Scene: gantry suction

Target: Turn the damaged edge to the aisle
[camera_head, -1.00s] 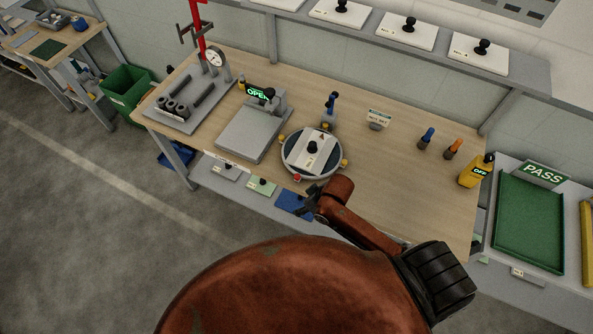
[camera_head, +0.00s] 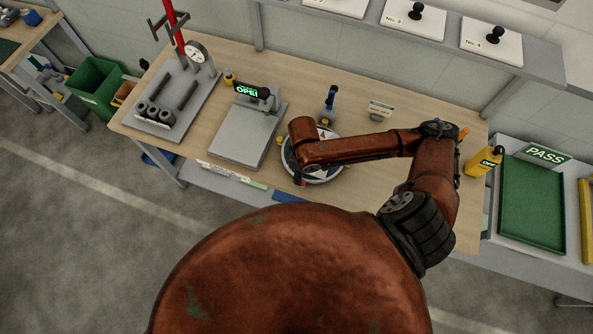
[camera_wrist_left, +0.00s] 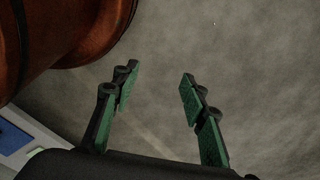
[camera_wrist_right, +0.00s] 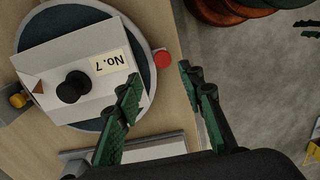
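A round turntable (camera_head: 322,178) stands on the bench, mostly hidden by my right arm in the head view. In the right wrist view the turntable (camera_wrist_right: 140,35) carries a white plate (camera_wrist_right: 80,40) with a black knob (camera_wrist_right: 73,87), a label "No. 7" and a brown triangle near its left edge. A red knob (camera_wrist_right: 163,58) sticks out from the turntable's rim. My right gripper (camera_wrist_right: 160,85) is open and empty, its fingertips just short of the red knob. My left gripper (camera_wrist_left: 158,80) is open and empty above the floor; the head view does not show it.
A grey platform (camera_head: 245,135) with a lit "OPEN" sign (camera_head: 250,91) stands left of the turntable. A yellow bottle (camera_head: 483,162) and a green "PASS" tray (camera_head: 533,205) are at the right. A shelf (camera_head: 400,40) with white plates runs above.

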